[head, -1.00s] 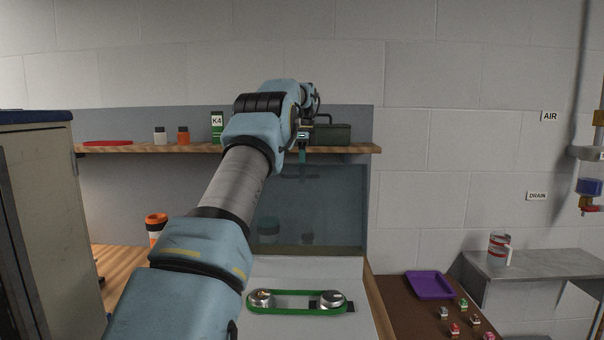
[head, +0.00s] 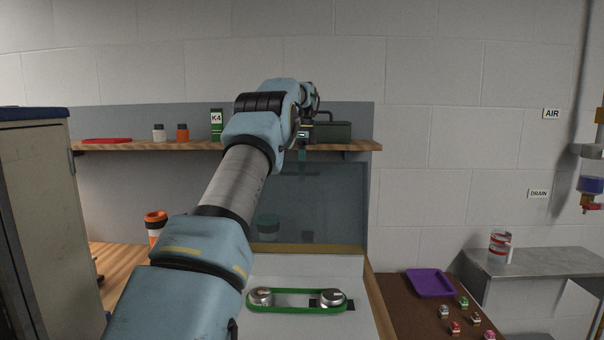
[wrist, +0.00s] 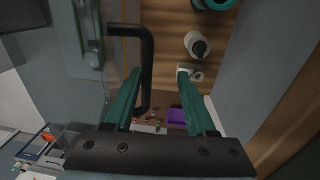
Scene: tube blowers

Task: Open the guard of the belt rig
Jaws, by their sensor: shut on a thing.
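The belt rig (head: 357,268) has a pale base with two silver pulleys and a green belt (head: 297,312) around them, uncovered from above. Its guard (head: 335,205) is a see-through panel standing raised behind the pulleys, with a yellow strip (head: 320,250) along its lower edge. My gripper (head: 303,156) is at the guard's top edge, partly hidden by my arm. The exact contact is hard to see.
A wooden shelf (head: 150,147) with small bottles, a K4 box (head: 217,126) and a dark green case (head: 334,132) is close behind my gripper. A cabinet (head: 40,220) stands at left. A purple tray (head: 430,283) and small parts lie on the brown surface at right.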

